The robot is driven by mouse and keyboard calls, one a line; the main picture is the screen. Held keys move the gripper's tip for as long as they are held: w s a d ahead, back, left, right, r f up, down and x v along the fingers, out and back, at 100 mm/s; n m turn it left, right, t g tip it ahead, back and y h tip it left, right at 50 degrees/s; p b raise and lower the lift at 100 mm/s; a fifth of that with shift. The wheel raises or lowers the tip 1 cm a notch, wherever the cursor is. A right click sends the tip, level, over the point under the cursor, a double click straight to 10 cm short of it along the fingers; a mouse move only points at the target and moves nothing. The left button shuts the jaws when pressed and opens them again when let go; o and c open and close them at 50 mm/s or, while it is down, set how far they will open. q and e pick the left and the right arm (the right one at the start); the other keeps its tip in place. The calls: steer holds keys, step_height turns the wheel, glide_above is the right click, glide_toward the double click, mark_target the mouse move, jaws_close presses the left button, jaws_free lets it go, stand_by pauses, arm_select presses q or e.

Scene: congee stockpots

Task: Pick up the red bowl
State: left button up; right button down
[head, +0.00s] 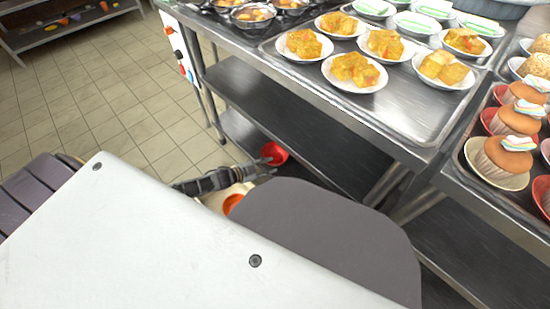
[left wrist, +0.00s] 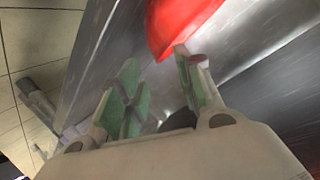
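The red bowl (head: 274,153) is at the lower shelf level under the steel table in the head view. In the left wrist view the red bowl (left wrist: 178,24) fills the top middle and is cut off by the frame edge. My left gripper (head: 262,161) reaches the bowl's near side. In the left wrist view my left gripper (left wrist: 155,62) is open, its green-padded fingers apart, with the bowl's lower edge by the fingertips. I cannot tell whether they touch. My right gripper is in neither view.
The steel table (head: 290,85) stands above the bowl, with a tray (head: 425,120) of plated food on top. Its lower shelf (head: 310,140) and legs surround the reach. A second table with cupcakes (head: 505,155) is at right. Tiled floor (head: 110,110) is open at left.

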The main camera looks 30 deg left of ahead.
mark_target(284, 161)
arm_select(q)
steer(key=shift+w+f, duration=0.1)
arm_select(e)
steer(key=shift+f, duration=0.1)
